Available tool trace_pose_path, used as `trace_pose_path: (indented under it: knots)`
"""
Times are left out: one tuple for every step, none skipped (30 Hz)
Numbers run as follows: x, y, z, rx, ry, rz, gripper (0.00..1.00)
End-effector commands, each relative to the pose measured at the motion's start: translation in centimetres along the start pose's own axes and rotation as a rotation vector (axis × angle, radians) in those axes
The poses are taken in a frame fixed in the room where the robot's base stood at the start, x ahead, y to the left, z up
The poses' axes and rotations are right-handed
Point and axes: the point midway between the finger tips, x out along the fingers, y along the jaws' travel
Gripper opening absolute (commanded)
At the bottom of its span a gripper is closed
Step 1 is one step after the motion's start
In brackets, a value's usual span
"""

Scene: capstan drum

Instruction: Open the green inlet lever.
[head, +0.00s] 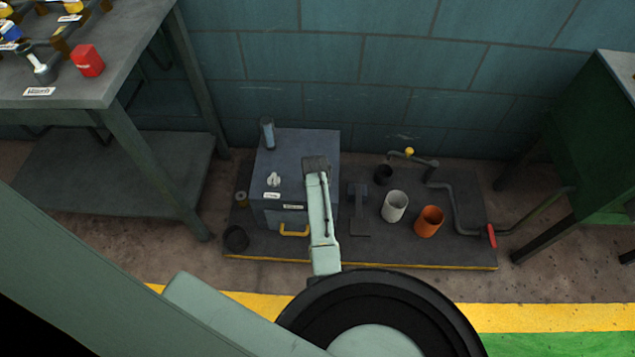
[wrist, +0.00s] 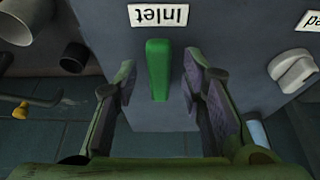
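The green inlet lever (wrist: 158,70) shows in the wrist view as an upright bar on a grey box, just below an upside-down "Inlet" label (wrist: 158,16). My gripper (wrist: 158,84) is open, with one finger on each side of the lever. A narrow gap shows between the lever and each finger, so I see no contact. In the head view the grey box (head: 300,148) stands on a dark platform. My arm reaches over the box's right side there and hides the lever; the gripper's fingers cannot be made out in that view.
A white knob (wrist: 294,70) sits beside the lever on the box. The box also has a yellow handle (head: 294,231). To its right are a white cup (head: 395,206), an orange cup (head: 429,221) and a bent pipe with a red end (head: 491,236). A workbench (head: 120,85) stands left.

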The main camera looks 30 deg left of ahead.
Motion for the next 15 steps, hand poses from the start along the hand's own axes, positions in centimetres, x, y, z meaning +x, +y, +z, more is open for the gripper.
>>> trace_pose_path:
  knots:
    - [0.0,0.0,0.0,0.0,0.0,0.0,0.38]
    - [0.0,0.0,0.0,-0.001,0.0,0.0,0.38]
    - [0.0,0.0,0.0,-0.001,0.0,0.0,0.38]
    - [0.0,0.0,0.0,-0.001,0.0,0.0,0.38]
    - [0.0,0.0,0.0,-0.001,0.0,0.0,0.38]
    - [0.0,0.0,0.0,-0.001,0.0,0.0,0.38]
    - [0.0,0.0,0.0,-0.001,0.0,0.0,0.38]
    - [-0.1,0.0,0.0,-0.001,0.0,0.0,0.38]
    - [-0.2,0.0,0.0,-0.001,0.001,0.0,0.38]
    - [-0.4,0.0,0.0,-0.001,0.001,0.0,0.38]
    - [-0.6,0.0,0.0,-0.001,0.001,0.0,0.38]
    - [-1.0,0.0,0.0,-0.001,0.001,0.0,0.38]
    - [-1.3,0.0,0.0,-0.001,0.002,0.0,0.38]
    - [-1.8,0.0,0.0,-0.001,0.002,0.0,0.38]
    - [-2.4,0.0,0.0,-0.001,0.003,0.0,0.38]
